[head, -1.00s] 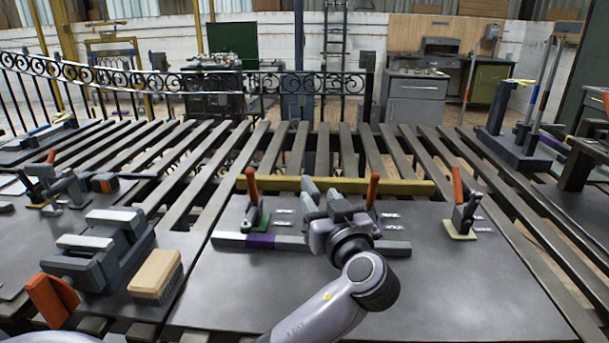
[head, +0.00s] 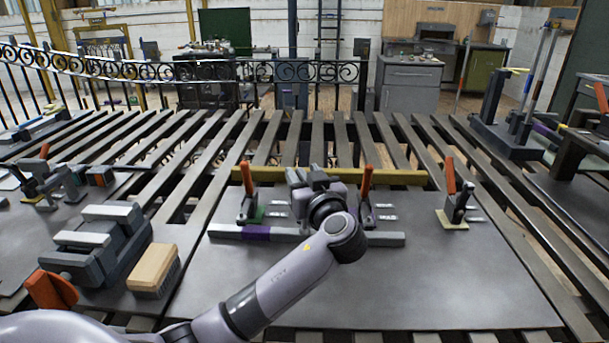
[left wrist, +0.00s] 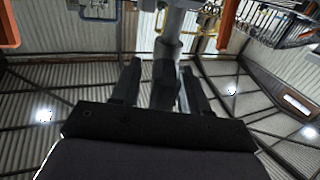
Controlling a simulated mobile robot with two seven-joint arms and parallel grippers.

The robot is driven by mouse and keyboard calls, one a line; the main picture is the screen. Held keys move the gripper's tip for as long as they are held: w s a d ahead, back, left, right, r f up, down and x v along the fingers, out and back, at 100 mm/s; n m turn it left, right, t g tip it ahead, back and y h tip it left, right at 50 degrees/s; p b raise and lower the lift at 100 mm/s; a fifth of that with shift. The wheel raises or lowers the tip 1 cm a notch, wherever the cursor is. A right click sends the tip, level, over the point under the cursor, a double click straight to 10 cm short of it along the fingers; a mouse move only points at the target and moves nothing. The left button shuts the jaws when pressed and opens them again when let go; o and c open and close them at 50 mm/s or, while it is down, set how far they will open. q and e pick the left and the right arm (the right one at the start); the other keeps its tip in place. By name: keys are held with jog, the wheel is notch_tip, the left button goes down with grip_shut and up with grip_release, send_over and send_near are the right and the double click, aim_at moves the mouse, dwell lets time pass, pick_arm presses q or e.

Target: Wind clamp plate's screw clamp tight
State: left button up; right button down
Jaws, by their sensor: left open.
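The clamp plate (head: 440,285) is a flat grey sheet on the slatted bench. Upright orange-handled clamps stand on it: one on a green base (head: 247,195), one just right of my gripper (head: 365,195), and one on a yellow base (head: 454,195). My left gripper (head: 312,178) is over the plate between the first two, its arm hiding what is below. In the left wrist view my open gripper fingers (left wrist: 160,82) stand either side of a grey upright rod (left wrist: 167,50), perhaps the screw clamp; I cannot tell whether they touch it. My right gripper is not in view.
A grey bar with a purple band (head: 257,232) and a yellow bar (head: 400,177) lie across the plate. A grey vise (head: 92,258) and a wooden brush (head: 153,268) are at the left. The plate's front right is clear.

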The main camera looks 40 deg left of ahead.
pick_arm(q)
grip_shut()
jog(key=shift+f+m+t+h, duration=0.1)
jog(key=shift+m+t+h, duration=0.3)
jog(key=shift+t, duration=0.1)
jog(key=shift+m+t+h+b, duration=0.45)
jog(key=shift+m+t+h, duration=0.15)
jog(key=shift+t+h, duration=0.1)
jog(key=shift+m+t+h, duration=0.7)
jog(key=shift+h, duration=0.1)
jog(key=m+t+h, duration=0.1)
jog(key=m+h+p, duration=0.1)
jog(key=h, duration=0.1)
jog(key=shift+r+m+t+h, duration=0.2)
jog(key=shift+m+t+h, duration=0.1)
jog(key=shift+t, duration=0.1)
jog(key=shift+m+t+h+p, duration=0.6)
jog(key=shift+m+h+p, duration=0.85)
jog(key=shift+h, duration=0.85)
jog(key=shift+f, duration=0.1)
